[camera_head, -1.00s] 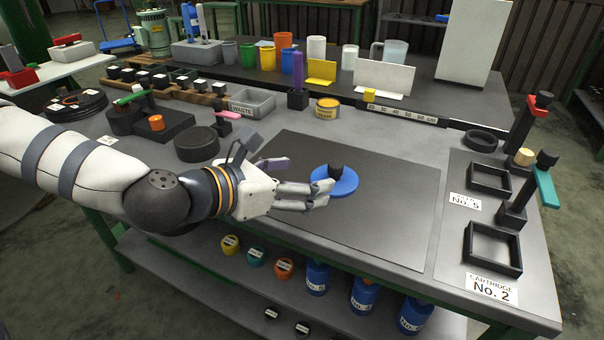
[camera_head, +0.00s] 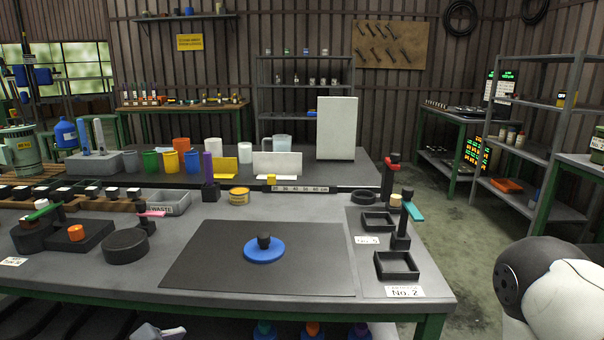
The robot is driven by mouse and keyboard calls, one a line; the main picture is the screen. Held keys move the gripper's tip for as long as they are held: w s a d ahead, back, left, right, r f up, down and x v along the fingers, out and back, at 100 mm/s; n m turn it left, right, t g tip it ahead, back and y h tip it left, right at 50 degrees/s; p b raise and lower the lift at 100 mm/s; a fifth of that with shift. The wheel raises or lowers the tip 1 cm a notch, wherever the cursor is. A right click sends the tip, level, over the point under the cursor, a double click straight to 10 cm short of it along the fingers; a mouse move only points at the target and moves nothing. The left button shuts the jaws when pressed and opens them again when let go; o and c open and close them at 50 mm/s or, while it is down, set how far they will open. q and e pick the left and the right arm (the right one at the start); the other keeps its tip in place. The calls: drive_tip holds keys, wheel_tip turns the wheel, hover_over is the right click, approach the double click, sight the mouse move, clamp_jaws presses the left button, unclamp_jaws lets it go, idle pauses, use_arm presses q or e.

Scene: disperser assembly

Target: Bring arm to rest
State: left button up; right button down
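A blue disc (camera_head: 264,252) with a black knob (camera_head: 264,240) on top lies on the dark mat (camera_head: 205,268) in the middle of the bench. No gripper touches it. Part of my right arm shows at the lower right edge. My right gripper is out of view.
Two black square trays (camera_head: 396,266) and coloured stands (camera_head: 390,180) are at the bench's right end. The space above the mat is clear.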

use_arm(q)
drive_tip(key=s+d+f+m+g+y, duration=0.1)
drive_tip(key=s+d+f+m+g, duration=0.1)
drive_tip(key=s+f+m+g, duration=0.55)
drive_tip(key=s+a+f+m+g+y, duration=0.2)
drive_tip(key=s+a+f+m, duration=0.1)
drive_tip(key=s+f+m, duration=0.4)
drive_tip(key=s+a+f+m+g+y, duration=0.1)
drive_tip(key=s+a+f+m+y, duration=0.1)
drive_tip(key=s+a+f+m, duration=0.2)
drive_tip(key=s+f+m, duration=0.3)
drive_tip(key=s+m, duration=0.4)
drive_tip(key=shift+s+m+g, duration=0.35)
drive_tip(key=shift+s, duration=0.05)
